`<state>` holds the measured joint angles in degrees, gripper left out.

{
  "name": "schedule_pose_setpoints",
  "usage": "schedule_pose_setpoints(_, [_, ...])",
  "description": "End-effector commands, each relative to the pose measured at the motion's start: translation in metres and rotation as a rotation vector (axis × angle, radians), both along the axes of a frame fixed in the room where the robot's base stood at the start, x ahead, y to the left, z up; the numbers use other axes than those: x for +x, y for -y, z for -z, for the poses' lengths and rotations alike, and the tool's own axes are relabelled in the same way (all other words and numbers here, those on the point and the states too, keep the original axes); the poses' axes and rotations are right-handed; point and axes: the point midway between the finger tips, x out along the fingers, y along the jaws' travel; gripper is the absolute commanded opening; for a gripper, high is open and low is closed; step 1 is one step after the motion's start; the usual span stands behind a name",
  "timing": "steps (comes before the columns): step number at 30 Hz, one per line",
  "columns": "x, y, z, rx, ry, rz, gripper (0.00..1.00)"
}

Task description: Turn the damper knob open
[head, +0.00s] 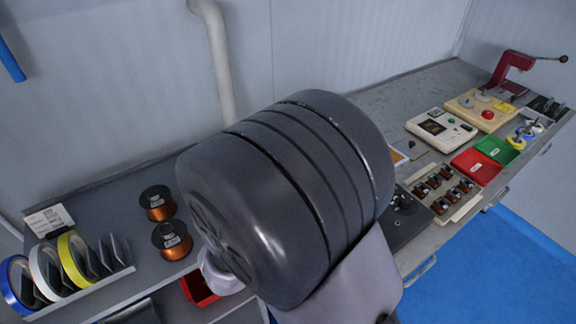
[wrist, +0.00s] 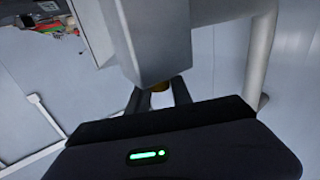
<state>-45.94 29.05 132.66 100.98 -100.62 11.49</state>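In the wrist view, the two dark fingers of my gripper (wrist: 158,94) point away from the camera and stand apart. A small brass-yellow piece, which looks like the damper knob (wrist: 160,86), shows between the fingertips, just below the edge of a grey box-shaped duct part (wrist: 155,45). Pale wall shows in the gap below the knob, and I see no finger pressed on it. The duct part hides most of the knob, so its turn position cannot be told. In the head view, my large dark arm joint covers the middle, and neither gripper nor knob shows.
A pale pipe (head: 217,65) runs down the wall. The bench holds copper wire spools (head: 171,240), tape rolls (head: 72,258), a red tray (head: 476,167), a green tray (head: 497,150) and a red hand press (head: 510,66). Blue floor (head: 490,265) is clear at the lower right.

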Motion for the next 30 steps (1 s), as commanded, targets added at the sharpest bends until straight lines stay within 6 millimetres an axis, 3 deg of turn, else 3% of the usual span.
schedule_pose_setpoints(1, [0.0,0.001,0.002,0.0,-0.003,0.002,0.34])
schedule_pose_setpoints(3, [0.0,0.001,0.001,0.0,-0.003,0.001,0.48])
schedule_pose_setpoints(12, [-0.001,0.0,0.001,-0.001,-0.001,0.0,0.48])
schedule_pose_setpoints(16, [-0.01,-0.005,0.0,0.0,-0.001,-0.003,0.48])
schedule_pose_setpoints(23, [-0.06,-0.026,-0.001,-0.001,-0.003,-0.006,0.48])
schedule_pose_setpoints(30, [-0.125,-0.054,-0.002,-0.002,-0.002,-0.007,0.48])
